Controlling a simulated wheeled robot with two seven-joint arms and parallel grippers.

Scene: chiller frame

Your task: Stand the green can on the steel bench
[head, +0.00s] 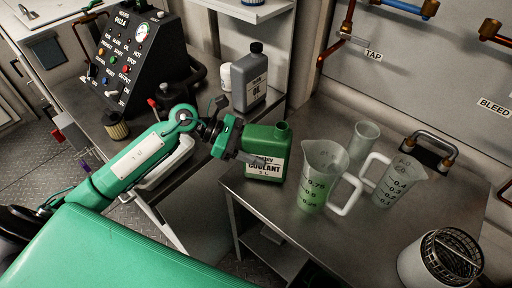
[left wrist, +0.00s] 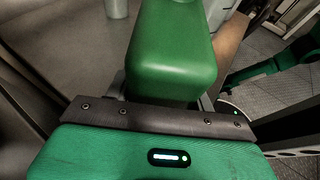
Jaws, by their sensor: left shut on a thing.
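The green can (head: 266,140), with a white coolant label and an open neck, is upright or nearly so at the left edge of the grey steel bench (head: 340,250). I cannot tell whether its base touches the bench top. My left gripper (head: 248,157) comes in from the left and is shut on the can's body. In the left wrist view the green can (left wrist: 172,50) fills the space beyond the gripper's palm; the fingertips are mostly hidden there. My right gripper is not in view.
A measuring jug with green liquid (head: 322,178) stands close right of the can. Another jug (head: 393,183), a clear beaker (head: 364,140) and a wire basket pot (head: 440,262) stand farther right. A grey oil bottle (head: 249,85) stands behind on the other worktop. The bench's front middle is clear.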

